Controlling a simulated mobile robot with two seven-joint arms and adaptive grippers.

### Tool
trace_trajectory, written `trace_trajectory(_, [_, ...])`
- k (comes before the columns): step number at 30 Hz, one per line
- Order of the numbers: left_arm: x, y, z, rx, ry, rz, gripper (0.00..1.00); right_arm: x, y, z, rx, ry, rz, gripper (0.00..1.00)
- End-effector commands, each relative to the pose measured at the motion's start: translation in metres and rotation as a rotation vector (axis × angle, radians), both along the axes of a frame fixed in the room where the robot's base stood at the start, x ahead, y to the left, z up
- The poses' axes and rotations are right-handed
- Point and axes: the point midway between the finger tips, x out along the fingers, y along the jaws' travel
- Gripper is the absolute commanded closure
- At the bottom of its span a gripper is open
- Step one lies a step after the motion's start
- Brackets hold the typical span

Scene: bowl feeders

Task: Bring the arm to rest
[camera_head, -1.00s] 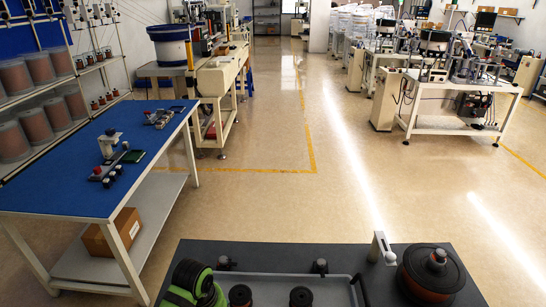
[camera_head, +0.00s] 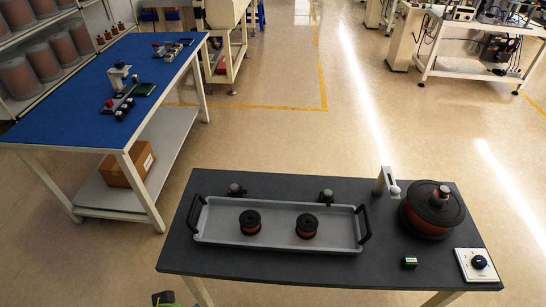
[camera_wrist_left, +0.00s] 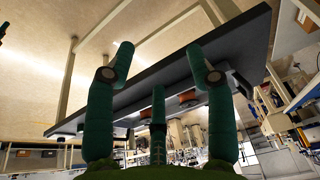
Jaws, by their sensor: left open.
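My left gripper shows in the left wrist view (camera_wrist_left: 158,68) with its green fingers spread and nothing between them. In the head view only a small green and black part of my left arm or gripper shows at the bottom edge, left of centre, in front of the dark table (camera_head: 330,272). The dark table also crosses the left wrist view (camera_wrist_left: 225,50), which looks upside down, beyond the fingers. My right gripper is in neither view.
A grey tray (camera_head: 277,242) with two spools (camera_head: 250,222) (camera_head: 307,226) lies on the dark table. A large spool (camera_head: 433,212), a green block (camera_head: 409,262) and a knob box (camera_head: 478,265) stand at its right. A blue-topped bench (camera_head: 70,105) is at left. Open floor lies beyond.

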Motion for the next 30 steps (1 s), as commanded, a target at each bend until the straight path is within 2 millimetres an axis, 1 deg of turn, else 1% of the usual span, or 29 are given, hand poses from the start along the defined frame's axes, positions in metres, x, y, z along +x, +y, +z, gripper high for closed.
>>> trace_trajectory(1, [0.002, -0.001, -0.013, 0.000, 0.009, 0.000, 0.46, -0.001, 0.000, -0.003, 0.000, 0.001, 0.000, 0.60])
trace_trajectory(5, [0.006, -0.002, -0.038, 0.000, 0.019, -0.001, 0.46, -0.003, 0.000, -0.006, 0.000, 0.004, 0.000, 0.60])
trace_trajectory(11, [0.009, -0.003, -0.087, 0.000, 0.040, -0.004, 0.46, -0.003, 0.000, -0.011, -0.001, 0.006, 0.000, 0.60])
trace_trajectory(14, [0.008, -0.004, -0.118, 0.001, 0.053, -0.006, 0.46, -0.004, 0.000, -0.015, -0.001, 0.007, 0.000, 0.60])
trace_trajectory(17, [0.004, -0.003, -0.157, 0.002, 0.070, -0.009, 0.46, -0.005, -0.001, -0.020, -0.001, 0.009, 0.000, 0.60])
trace_trajectory(18, [0.001, -0.003, -0.176, 0.002, 0.078, -0.010, 0.46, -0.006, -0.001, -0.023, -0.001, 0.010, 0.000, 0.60])
trace_trajectory(20, [-0.006, -0.002, -0.208, 0.004, 0.093, -0.012, 0.46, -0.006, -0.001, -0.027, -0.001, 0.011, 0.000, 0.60])
trace_trajectory(21, [-0.012, -0.002, -0.229, 0.005, 0.101, -0.014, 0.46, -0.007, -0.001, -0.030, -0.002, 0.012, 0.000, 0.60])
trace_trajectory(23, [-0.024, 0.000, -0.260, 0.006, 0.116, -0.017, 0.46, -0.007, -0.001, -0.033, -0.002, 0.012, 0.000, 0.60])
trace_trajectory(24, [-0.033, 0.001, -0.280, 0.007, 0.125, -0.019, 0.46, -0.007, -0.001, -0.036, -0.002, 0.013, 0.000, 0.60])
trace_trajectory(26, [-0.049, 0.003, -0.308, 0.009, 0.139, -0.022, 0.46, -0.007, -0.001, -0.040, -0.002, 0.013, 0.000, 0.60])
trace_trajectory(27, [-0.060, 0.005, -0.326, 0.010, 0.148, -0.025, 0.46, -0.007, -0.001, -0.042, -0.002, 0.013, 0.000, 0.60])
trace_trajectory(29, [-0.079, 0.008, -0.350, 0.012, 0.162, -0.028, 0.46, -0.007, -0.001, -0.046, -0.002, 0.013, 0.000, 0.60])
trace_trajectory(30, [-0.092, 0.010, -0.364, 0.014, 0.170, -0.029, 0.46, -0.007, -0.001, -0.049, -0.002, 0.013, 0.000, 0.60])
